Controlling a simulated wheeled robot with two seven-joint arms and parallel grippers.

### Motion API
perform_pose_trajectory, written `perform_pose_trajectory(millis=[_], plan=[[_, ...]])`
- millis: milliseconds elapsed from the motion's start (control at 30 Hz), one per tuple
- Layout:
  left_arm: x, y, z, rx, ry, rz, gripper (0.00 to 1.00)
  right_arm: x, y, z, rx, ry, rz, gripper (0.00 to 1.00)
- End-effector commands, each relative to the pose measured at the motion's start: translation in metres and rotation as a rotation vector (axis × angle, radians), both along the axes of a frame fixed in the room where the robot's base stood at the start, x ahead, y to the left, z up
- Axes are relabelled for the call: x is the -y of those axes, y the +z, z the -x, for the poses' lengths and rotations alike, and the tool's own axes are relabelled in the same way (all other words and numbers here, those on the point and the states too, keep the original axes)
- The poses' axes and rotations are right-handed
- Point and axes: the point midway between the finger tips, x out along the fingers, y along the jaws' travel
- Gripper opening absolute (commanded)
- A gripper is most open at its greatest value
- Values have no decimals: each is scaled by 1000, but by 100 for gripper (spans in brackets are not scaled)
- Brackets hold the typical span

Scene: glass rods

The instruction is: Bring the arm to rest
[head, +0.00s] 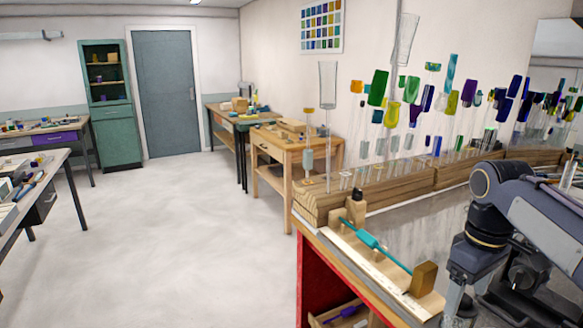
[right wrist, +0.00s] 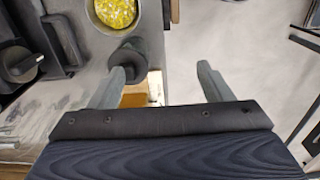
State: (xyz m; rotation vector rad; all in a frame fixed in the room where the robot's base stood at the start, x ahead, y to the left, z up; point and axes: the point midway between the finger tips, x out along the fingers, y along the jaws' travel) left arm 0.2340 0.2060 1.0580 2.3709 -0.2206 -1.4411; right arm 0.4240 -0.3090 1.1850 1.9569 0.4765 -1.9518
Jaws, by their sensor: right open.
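My right arm (head: 540,212) comes in from the right of the head view, over the grey worktop. Its gripper hangs low near the bottom edge there. In the right wrist view the two fingers of my right gripper (right wrist: 163,80) stand wide apart with nothing between them. The gripper is open and empty. A teal rod (head: 372,241) lies on wooden supports on a pale board (head: 362,262), to the left of the gripper and apart from it. My left gripper is not in view.
A long wooden rack (head: 385,194) holds several coloured glass rods upright along the wall. A bowl of yellow bits (right wrist: 115,12) and a dark round knob (right wrist: 127,57) are close to the left finger in the wrist view. The floor (head: 190,235) is clear.

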Motion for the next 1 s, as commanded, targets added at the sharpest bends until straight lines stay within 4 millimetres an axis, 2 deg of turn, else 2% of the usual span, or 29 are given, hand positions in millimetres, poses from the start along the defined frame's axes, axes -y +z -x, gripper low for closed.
perform_pose_trajectory(millis=[333,567,767,900,1000], plan=[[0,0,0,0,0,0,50,-10,-6,29,67,-61,-43,73],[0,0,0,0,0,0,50,-24,-20,65,139,-144,-106,73],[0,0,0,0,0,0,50,-46,-46,111,229,-276,-210,73],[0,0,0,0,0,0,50,-71,-81,153,306,-422,-328,73],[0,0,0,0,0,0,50,-87,-104,174,345,-515,-402,73]])
